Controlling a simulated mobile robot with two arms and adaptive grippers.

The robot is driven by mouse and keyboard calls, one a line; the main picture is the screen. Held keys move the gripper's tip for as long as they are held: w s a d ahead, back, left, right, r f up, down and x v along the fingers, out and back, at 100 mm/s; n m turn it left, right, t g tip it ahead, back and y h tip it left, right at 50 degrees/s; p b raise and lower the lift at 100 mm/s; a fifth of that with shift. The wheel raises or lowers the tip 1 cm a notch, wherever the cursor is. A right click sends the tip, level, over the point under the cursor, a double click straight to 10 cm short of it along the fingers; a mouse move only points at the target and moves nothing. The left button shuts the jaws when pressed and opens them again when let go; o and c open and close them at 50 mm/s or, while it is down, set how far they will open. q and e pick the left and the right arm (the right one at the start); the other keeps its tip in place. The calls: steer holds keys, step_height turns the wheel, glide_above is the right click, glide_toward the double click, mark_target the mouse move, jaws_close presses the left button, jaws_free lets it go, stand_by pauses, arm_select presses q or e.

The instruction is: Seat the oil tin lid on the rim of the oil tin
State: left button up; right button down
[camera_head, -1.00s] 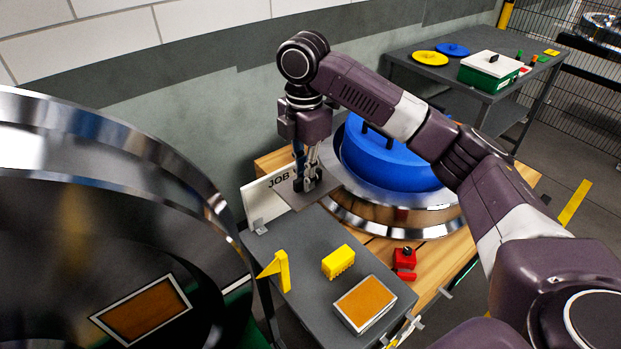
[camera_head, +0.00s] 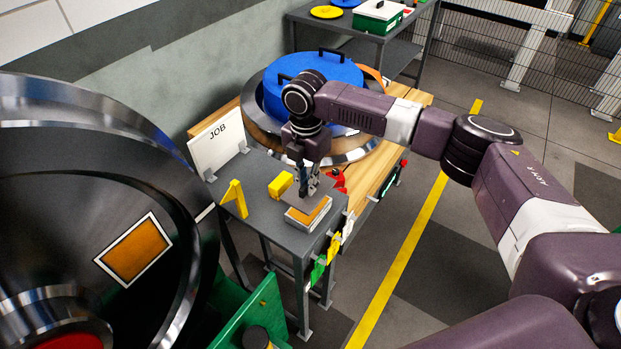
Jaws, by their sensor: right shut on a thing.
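The oil tin (camera_head: 304,223) is a low, silver rectangular box near the front right corner of the grey side table, with an orange-brown top face partly visible. My right gripper (camera_head: 308,194) is shut on the oil tin lid (camera_head: 297,203), a thin flat grey plate. The lid is over the tin's back left part and leaves an orange strip showing along the front and right. I cannot tell whether the lid touches the rim. My left gripper is not in view.
A yellow block (camera_head: 280,185), a yellow angled piece (camera_head: 235,197) and a red item (camera_head: 338,177) are near the tin. A JOB board (camera_head: 217,142) stands behind. A large dark wheel (camera_head: 90,180) fills the left. A blue cover (camera_head: 315,82) sits beyond my right arm.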

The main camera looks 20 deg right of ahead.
mark_target(307, 196)
steer(key=shift+w+f, duration=0.1)
steer(key=shift+w, duration=0.15)
steer(key=shift+s+r+p, duration=0.1)
steer(key=shift+r+p, duration=0.1)
steer(key=shift+p, duration=0.4)
step_height(307, 196, down, 4)
steer(key=shift+r+b, duration=0.2)
steer(key=shift+b, duration=0.3)
arm_select(q)
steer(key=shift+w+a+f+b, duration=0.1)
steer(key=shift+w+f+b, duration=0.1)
steer(key=shift+b, duration=0.15)
arm_select(e)
steer(key=shift+f, duration=0.85)
arm_select(q)
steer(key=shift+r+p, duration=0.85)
steer(key=shift+p, duration=0.05)
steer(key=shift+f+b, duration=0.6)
steer(key=shift+b, duration=0.05)
arm_select(e)
steer(key=shift+f, duration=1.05)
steer(key=shift+r, duration=0.1)
steer(key=c, duration=1.9)
jaws_free()
steer(key=shift+c, duration=0.2)
